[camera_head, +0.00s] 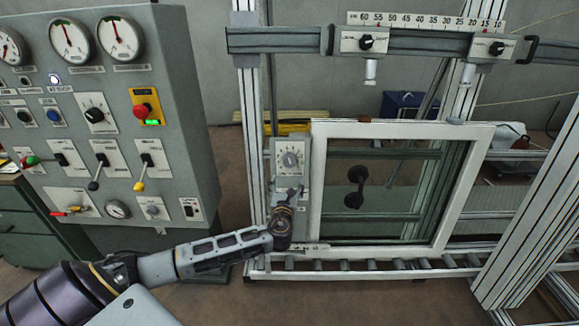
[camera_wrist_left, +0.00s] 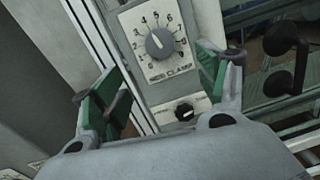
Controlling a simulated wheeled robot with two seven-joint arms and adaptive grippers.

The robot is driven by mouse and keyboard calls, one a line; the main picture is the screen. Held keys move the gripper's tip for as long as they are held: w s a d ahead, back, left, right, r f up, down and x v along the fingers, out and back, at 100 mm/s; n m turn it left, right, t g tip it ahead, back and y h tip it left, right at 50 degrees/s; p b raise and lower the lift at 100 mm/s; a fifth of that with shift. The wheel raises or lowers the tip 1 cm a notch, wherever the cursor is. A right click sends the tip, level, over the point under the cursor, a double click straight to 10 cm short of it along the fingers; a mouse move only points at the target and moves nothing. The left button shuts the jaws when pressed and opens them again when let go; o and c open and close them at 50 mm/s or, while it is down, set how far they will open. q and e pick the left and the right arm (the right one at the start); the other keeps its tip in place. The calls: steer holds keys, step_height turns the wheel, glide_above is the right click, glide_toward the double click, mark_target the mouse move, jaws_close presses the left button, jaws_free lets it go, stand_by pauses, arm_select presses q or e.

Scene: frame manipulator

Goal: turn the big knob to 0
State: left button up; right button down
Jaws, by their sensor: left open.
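The big knob (camera_head: 290,160) is a grey round knob on a pale dial plate, set in a grey control box on the left post of the frame. In the left wrist view the big knob (camera_wrist_left: 160,43) sits inside a ring of printed numbers; the number its pointer marks is too small to tell surely. My left gripper (camera_head: 288,190) is just below the knob in the head view. In the left wrist view my left gripper (camera_wrist_left: 160,85) is open and empty, its green-padded fingers apart on either side below the dial, not touching the knob. My right gripper is not in view.
A smaller black knob (camera_wrist_left: 185,111) sits below the dial. A white-framed window (camera_head: 318,190) with a black handle (camera_head: 355,187) stands just right of the box. A grey control panel (camera_head: 110,180) with gauges and levers stands left. A ruler rail (camera_head: 430,20) runs above.

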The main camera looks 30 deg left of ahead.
arm_select(q)
glide_toward(290, 163)
steer(key=x, duration=0.4)
steer(key=shift+w+a+b, duration=0.3)
steer(key=shift+w+b, duration=0.05)
steer(key=shift+w, duration=0.15)
steer(key=shift+x, duration=1.6)
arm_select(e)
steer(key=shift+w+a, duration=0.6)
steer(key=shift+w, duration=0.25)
arm_select(q)
steer(key=shift+r, duration=0.1)
steer(key=shift+c, duration=0.3)
steer(key=c, duration=1)
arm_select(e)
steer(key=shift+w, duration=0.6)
